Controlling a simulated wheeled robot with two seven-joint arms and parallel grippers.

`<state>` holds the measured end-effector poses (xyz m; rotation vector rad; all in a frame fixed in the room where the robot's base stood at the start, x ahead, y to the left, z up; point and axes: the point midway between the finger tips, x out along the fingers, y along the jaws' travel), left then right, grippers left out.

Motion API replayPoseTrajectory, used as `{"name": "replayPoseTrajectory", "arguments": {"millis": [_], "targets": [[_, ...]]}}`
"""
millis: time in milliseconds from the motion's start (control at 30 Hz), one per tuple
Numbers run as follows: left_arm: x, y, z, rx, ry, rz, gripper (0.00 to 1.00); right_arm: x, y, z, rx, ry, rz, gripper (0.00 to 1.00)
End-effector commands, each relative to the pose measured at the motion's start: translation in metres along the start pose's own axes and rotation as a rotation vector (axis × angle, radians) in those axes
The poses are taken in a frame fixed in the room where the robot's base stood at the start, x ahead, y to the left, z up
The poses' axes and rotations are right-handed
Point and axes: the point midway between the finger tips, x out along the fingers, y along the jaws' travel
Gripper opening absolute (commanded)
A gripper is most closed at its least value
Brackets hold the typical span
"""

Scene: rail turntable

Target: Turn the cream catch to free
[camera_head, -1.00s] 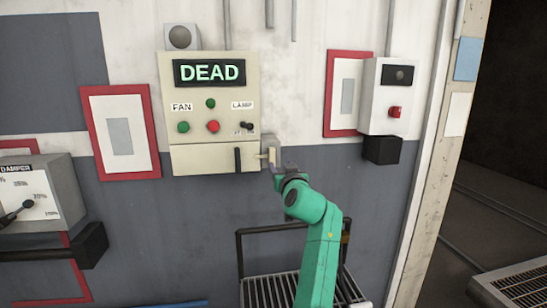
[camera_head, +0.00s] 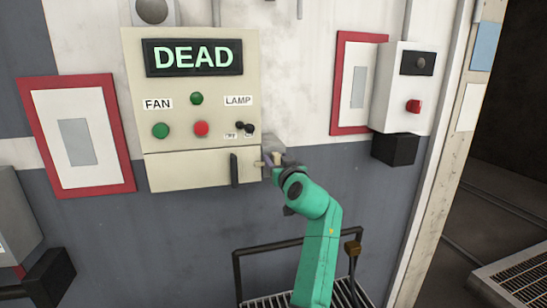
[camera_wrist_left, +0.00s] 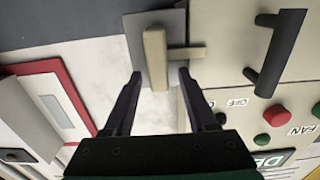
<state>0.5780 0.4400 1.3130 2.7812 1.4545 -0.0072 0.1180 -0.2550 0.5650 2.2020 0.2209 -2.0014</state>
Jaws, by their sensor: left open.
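The cream catch (camera_head: 259,164) is at the lower right edge of the cream control box (camera_head: 190,170), on a grey block (camera_head: 273,143). In the left wrist view the catch (camera_wrist_left: 155,58) is a cream bar with a short crosspiece pointing toward the box. My left gripper (camera_head: 275,163) is at the catch in the head view and hides part of it. In the wrist view the left gripper (camera_wrist_left: 160,76) is open, its fingertips on either side of the catch's near end. I cannot tell whether they touch it. My right gripper is not in view.
The box has a black handle (camera_head: 234,169), a "DEAD" display (camera_head: 194,57), fan buttons and a lamp switch (camera_head: 245,127). A white box with a red button (camera_head: 413,106) is at right. A black rail (camera_head: 290,244) stands below.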

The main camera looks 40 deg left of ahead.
Motion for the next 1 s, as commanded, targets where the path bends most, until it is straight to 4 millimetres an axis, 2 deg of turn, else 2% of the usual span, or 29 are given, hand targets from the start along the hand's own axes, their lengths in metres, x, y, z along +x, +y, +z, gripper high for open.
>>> {"name": "replayPoseTrajectory", "arguments": {"millis": [100,167,200,267,667,1000], "targets": [[0.000,0.000,0.000,0.000,0.000,0.000,0.57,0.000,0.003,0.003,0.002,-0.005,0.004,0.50],[0.000,0.000,0.000,0.000,0.000,0.000,0.35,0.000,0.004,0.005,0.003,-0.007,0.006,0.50],[0.000,0.000,0.000,0.000,0.000,0.000,0.19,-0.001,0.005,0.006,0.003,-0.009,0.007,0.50],[0.000,0.000,0.000,0.000,0.000,0.001,0.00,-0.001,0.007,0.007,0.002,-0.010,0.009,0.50],[0.000,0.000,0.000,0.020,0.000,0.000,0.00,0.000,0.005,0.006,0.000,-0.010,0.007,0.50],[0.001,0.004,0.001,0.185,0.001,-0.001,0.00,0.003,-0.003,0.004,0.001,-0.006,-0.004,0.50]]}}
